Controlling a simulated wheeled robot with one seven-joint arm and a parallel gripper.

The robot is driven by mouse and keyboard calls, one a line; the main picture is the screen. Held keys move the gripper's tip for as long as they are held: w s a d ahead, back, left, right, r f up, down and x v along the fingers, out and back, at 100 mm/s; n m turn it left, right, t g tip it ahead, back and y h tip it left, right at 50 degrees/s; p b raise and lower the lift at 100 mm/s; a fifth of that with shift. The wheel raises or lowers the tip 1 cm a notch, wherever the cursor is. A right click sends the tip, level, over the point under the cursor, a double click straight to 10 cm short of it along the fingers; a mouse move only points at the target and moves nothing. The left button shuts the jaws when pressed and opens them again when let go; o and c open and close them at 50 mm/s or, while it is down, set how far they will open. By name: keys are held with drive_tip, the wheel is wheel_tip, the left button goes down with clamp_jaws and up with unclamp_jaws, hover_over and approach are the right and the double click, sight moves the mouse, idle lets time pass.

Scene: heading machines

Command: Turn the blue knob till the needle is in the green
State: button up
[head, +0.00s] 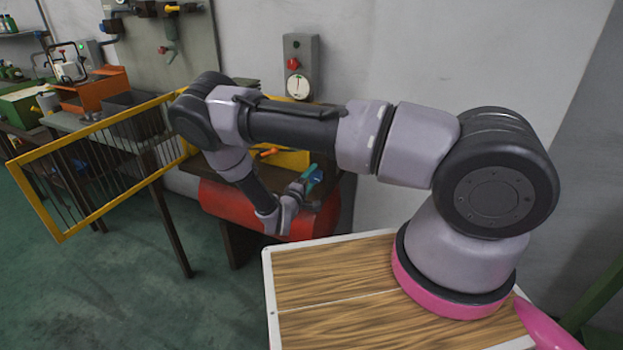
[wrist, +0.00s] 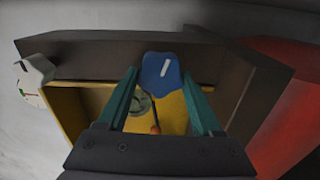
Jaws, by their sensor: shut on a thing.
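The blue knob (wrist: 160,68), with a white line on it, sits between the teal fingertips of my gripper (wrist: 160,78) in the wrist view. My gripper is shut on it. In the head view my gripper (head: 314,177) is low over the workbench, and the knob is mostly hidden by the fingers. A round white gauge (head: 298,86) is on the wall box behind the bench. In the wrist view the gauge (wrist: 32,82) is at the left edge, seen at a slant, with small green and red marks. I cannot tell where its needle points.
A grey wall box with a red knob (head: 292,63) holds the gauge. A yellow housing with an orange lever (head: 268,152) is behind my gripper. A red tank (head: 222,197) is under the bench. A yellow-framed barrier (head: 85,120) stands left. Green floor is open in front.

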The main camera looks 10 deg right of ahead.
idle(0.3)
drive_tip(key=o, duration=1.4)
drive_tip(key=v, duration=1.1)
